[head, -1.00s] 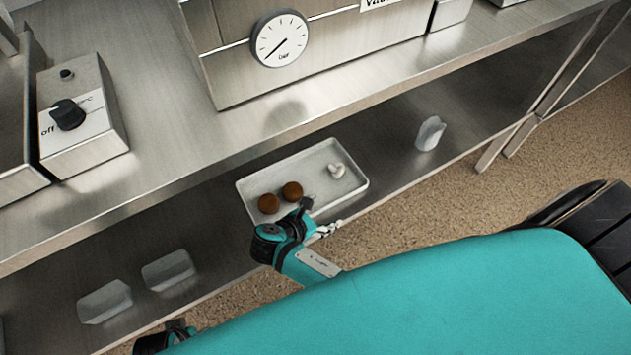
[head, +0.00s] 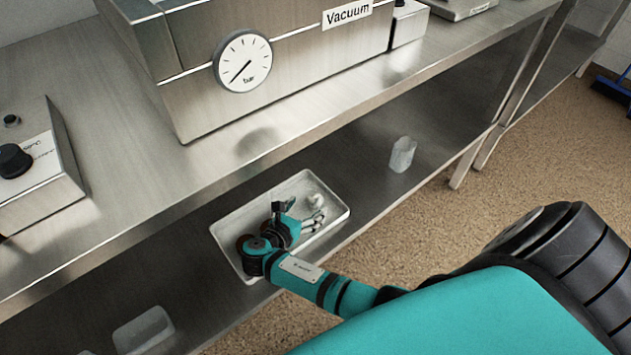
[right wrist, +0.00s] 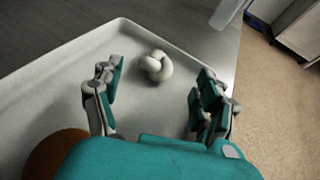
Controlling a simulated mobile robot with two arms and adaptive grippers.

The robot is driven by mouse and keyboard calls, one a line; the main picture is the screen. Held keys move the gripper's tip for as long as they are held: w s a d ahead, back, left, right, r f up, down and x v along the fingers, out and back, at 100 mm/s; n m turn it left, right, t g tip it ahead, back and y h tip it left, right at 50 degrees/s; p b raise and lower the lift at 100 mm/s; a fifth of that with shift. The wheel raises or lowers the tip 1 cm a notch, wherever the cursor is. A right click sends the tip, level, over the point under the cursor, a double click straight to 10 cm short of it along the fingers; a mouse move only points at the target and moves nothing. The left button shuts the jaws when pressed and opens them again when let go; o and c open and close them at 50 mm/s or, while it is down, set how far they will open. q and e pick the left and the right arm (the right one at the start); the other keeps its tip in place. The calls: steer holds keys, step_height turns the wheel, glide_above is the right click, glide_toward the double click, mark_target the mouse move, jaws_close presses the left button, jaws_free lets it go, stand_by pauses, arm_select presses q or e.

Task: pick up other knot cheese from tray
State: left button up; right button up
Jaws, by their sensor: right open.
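The knot cheese (head: 315,201) is a small white knotted piece lying on the white tray (head: 334,183), near its far right end. In the right wrist view the knot cheese (right wrist: 157,66) lies ahead of the fingers, roughly centred between them. My right gripper (head: 318,219) is over the tray, close to the cheese on its near side. In the right wrist view the right gripper (right wrist: 158,92) has its fingers spread wide with nothing between them. My left gripper is not in view.
The tray sits on the lower steel shelf, under the upper shelf's edge (head: 250,160). A brown ball (right wrist: 55,152) lies beside my gripper at lower left in the wrist view. A translucent container (head: 402,154) stands right of the tray; another (head: 143,330) is at lower left.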

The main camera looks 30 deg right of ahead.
mark_target(312, 202)
steer(key=shift+b+x, duration=1.05)
steer(key=shift+x, duration=1.7)
steer(key=shift+a+f, duration=0.1)
steer(key=shift+a, duration=0.05)
steer(key=c, duration=1.2)
